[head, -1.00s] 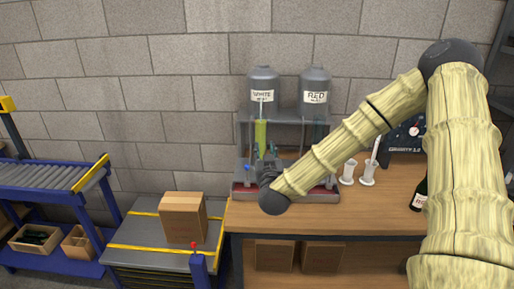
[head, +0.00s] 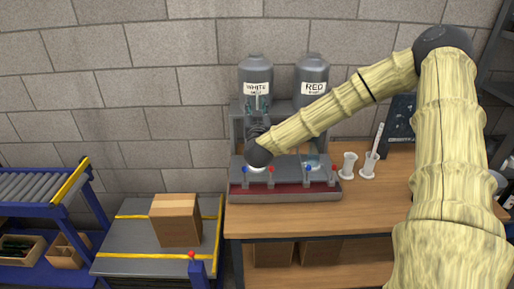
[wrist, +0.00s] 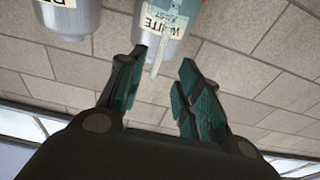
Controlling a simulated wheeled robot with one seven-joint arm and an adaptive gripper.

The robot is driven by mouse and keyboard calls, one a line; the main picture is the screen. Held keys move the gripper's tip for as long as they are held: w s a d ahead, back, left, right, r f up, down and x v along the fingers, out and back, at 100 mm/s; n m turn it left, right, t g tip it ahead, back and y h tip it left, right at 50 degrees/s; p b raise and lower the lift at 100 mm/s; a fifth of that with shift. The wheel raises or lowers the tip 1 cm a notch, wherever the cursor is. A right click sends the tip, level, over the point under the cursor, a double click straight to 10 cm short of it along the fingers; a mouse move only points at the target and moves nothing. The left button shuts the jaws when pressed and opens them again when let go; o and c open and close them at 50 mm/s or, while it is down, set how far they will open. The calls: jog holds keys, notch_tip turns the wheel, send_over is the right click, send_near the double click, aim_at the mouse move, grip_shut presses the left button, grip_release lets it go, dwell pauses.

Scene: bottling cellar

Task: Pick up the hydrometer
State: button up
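A thin white rod (head: 376,138), which looks like the hydrometer, stands slightly tilted in the right one of two white cylinders (head: 368,168) on the wooden bench. My gripper (head: 257,108) is well to its left, raised in front of the tank marked WHITE (head: 256,72). In the wrist view, the teal fingers of my gripper (wrist: 162,60) are apart with nothing between their pads. A pale teal strip (wrist: 178,22) with a white edge shows beyond the fingertips, before the WHITE label; I cannot tell what it is. The hydrometer is not in the wrist view.
A tank marked RED (head: 313,75) stands beside the WHITE one, above a filler base (head: 285,194) with red and blue knobs. Another white cylinder (head: 347,166) stands near the hydrometer's. A cardboard box (head: 175,221) sits on a lift table at left. The bench front (head: 330,217) is clear.

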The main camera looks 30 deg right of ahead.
aim_at(257, 101)
jog(key=shift+p+x, duration=0.65)
jog(key=shift+x, duration=0.4)
jog(key=shift+d+f+p+x, duration=0.15)
jog(key=shift+p+x, duration=0.25)
jog(key=shift+x, duration=0.5)
jog(key=shift+d+f+p+x, duration=0.15)
jog(key=shift+p+x, duration=0.25)
jog(key=shift+x, duration=0.55)
jog(key=shift+s, duration=0.1)
jog(key=shift+c, duration=0.2)
grip_shut()
